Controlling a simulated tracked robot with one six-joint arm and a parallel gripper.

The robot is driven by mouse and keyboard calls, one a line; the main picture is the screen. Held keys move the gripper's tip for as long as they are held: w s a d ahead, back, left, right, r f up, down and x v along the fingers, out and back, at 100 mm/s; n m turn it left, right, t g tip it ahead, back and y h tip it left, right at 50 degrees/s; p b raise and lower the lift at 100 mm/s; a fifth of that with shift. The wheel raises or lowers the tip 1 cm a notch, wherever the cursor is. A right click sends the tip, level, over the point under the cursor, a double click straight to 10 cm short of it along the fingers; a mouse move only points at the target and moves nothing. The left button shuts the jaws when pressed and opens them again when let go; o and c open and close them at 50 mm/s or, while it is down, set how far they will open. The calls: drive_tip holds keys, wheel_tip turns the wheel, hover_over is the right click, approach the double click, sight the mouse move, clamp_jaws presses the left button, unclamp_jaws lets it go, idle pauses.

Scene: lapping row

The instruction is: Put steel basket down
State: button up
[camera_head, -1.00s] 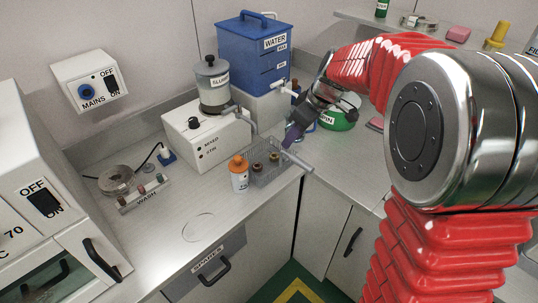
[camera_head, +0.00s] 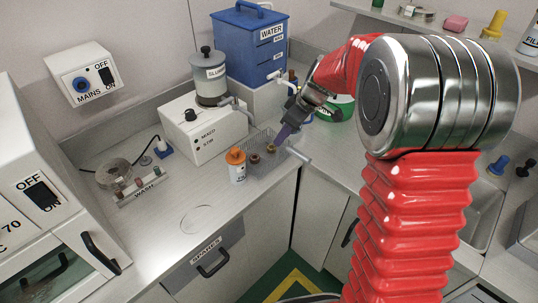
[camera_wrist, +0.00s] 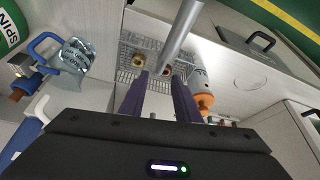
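The steel basket (camera_head: 262,169) is a wire mesh basket on the grey bench near its front corner. It holds small brass-brown pieces, and its bar handle (camera_head: 299,156) points towards the bench edge. My gripper (camera_head: 281,140) reaches down over the basket from the back right, its purple fingers close to it. In the wrist view the basket (camera_wrist: 128,76) lies past my fingertips (camera_wrist: 160,76). The fingers stand apart, and the handle (camera_wrist: 180,30) runs down the picture into the gap between them. I see no finger clearly touching the handle.
A white bottle with an orange cap (camera_head: 237,166) stands close beside the basket. Behind are the white stirrer box (camera_head: 215,130) with the slurry jar (camera_head: 210,75), and the blue water tank (camera_head: 250,45). The bench in front of the bottle, around a marked ring (camera_head: 196,218), is clear.

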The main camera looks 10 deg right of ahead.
sight(278, 154)
drive_tip(key=shift+x, duration=2.1)
drive_tip(key=shift+x, duration=2.6)
drive_tip(key=shift+w+d, duration=0.1)
drive_tip(key=shift+d, duration=0.05)
clamp_jaws()
